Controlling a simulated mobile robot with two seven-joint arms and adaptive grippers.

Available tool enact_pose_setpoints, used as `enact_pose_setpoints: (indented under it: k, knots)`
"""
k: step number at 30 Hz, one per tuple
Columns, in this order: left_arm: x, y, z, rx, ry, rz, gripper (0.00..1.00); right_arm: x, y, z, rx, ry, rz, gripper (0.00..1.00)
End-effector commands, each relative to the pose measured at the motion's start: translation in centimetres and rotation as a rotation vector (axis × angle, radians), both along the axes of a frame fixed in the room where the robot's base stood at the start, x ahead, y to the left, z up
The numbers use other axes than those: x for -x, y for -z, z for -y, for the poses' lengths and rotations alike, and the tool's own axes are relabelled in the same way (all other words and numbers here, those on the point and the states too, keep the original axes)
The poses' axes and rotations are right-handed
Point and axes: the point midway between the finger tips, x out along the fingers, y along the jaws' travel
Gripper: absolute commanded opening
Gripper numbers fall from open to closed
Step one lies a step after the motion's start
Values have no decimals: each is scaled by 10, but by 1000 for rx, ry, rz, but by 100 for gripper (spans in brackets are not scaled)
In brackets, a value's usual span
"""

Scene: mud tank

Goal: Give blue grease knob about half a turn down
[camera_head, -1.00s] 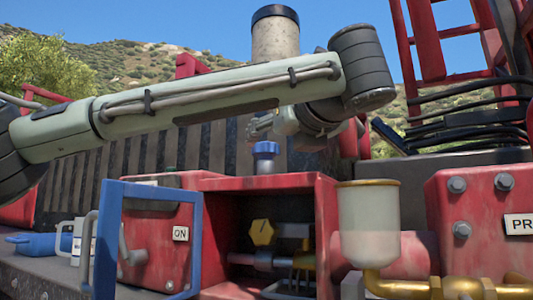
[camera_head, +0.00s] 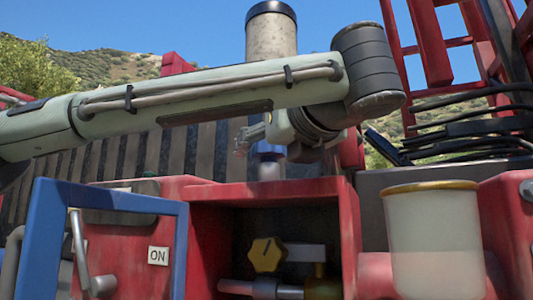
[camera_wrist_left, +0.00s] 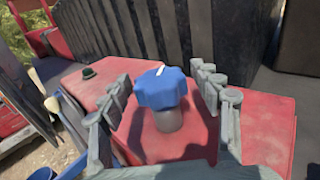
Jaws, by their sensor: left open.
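The blue grease knob (camera_wrist_left: 161,88) has a lobed rim, a white mark on top and a grey stem below. It stands upright on the red housing. In the head view the blue knob (camera_head: 268,148) is partly hidden behind my left gripper (camera_head: 245,137). In the left wrist view my left gripper (camera_wrist_left: 165,95) is open, with one grey finger to each side of the knob. Gaps show between the fingers and the knob, and I see no contact. My right gripper is in neither view.
A red box (camera_head: 351,235) with an open front holds a yellow knob (camera_head: 266,254) and pipes. A blue door frame (camera_head: 180,250) stands open at left. A cloudy cup (camera_head: 433,245) stands at right. A tall cylinder (camera_head: 271,35) rises behind my arm.

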Motion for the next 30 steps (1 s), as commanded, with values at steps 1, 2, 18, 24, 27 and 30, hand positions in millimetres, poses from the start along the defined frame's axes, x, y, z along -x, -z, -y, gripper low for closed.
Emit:
enact_pose_setpoints:
  k: [1, 2, 18, 24, 27, 30]
  knots:
    - [0, 0, 0, 0, 0, 0, 64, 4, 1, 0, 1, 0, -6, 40]
    - [0, 0, 0, 0, 0, 0, 64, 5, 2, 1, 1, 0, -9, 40]
    - [0, 0, 0, 0, 0, -1, 13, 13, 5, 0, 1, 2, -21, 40]
    - [0, 0, -1, 1, 15, -1, 13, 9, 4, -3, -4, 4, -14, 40]
    - [-1, 1, -1, 3, 43, -1, 13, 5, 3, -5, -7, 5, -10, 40]
    - [-1, 1, -2, 3, 89, -2, 13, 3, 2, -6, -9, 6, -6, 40]
